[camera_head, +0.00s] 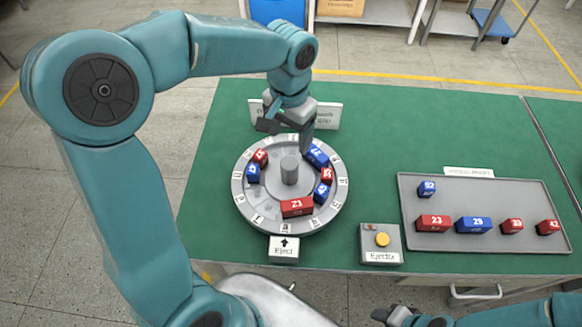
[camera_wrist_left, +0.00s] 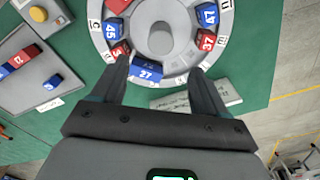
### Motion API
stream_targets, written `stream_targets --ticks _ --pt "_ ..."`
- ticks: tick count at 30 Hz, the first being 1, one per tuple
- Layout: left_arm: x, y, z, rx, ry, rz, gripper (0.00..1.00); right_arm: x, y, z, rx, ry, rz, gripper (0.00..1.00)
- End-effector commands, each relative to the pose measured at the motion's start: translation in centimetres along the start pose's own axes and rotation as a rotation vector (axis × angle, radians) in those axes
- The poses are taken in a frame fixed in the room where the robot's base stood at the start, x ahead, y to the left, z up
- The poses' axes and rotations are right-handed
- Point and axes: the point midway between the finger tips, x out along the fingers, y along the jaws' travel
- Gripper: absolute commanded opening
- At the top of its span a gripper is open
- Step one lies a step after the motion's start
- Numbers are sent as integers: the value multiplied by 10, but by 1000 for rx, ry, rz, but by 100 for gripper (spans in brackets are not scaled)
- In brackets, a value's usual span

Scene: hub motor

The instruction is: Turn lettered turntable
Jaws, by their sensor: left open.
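The round grey turntable (camera_head: 258,205) lies on the green table with letter tags around its rim. My left gripper (camera_head: 288,138) is over the turntable's far edge, fingers pointing down. In the left wrist view its open fingers (camera_wrist_left: 158,72) lie either side of the blue block 27 (camera_wrist_left: 147,72); contact cannot be told. My right gripper (camera_head: 390,316) shows only partly at the bottom edge.
A grey tray (camera_head: 490,195) at the right holds several red and blue blocks. The Ejector box (camera_head: 380,246) with a yellow button stands between tray and turntable. A white sign (camera_head: 325,115) stands behind the turntable. Green table (camera_head: 380,120) is clear at the back right.

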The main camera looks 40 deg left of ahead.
Motion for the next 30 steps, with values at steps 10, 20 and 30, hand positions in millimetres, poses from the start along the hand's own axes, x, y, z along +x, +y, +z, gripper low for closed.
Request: stream_targets --ticks 10,20,30 --pt "84 1 -1 2 -5 1 74 -4 -1 0 0 -1 0 43" --pt "131 0 -3 0 -1 0 74 -5 -2 0 0 0 0 43" --pt "135 0 -4 1 2 0 74 -5 -2 0 0 0 0 43"
